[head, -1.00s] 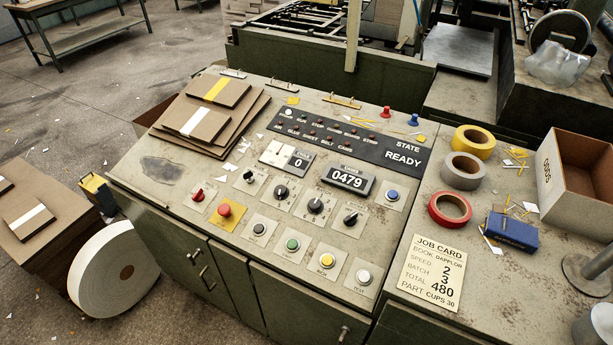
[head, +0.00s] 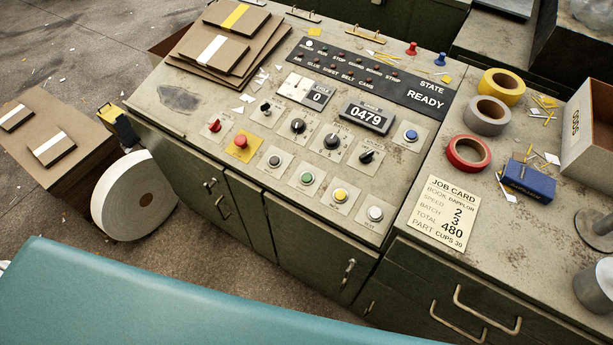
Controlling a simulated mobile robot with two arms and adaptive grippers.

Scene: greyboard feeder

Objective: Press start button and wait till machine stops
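The control panel (head: 225,112) has a sloping grey top with several buttons and knobs. A green button (head: 307,178) sits in the lower row, between a black button (head: 274,161) and a yellow button (head: 340,195). A white button (head: 375,213) is at the row's right end. A red button (head: 241,141) stands on a yellow plate. The state display (head: 427,98) reads READY. The counter (head: 366,117) reads 0479, and a smaller counter (head: 305,91) shows 0. The job card (head: 443,212) lists total 480. Neither gripper is in view.
Stacked boards (head: 225,45) lie on the panel's upper left. Tape rolls (head: 487,115), a blue box (head: 528,180) and an open carton (head: 590,140) are on the right-hand top. A white roll (head: 125,195) stands on the floor at left. A teal surface fills the lower left foreground.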

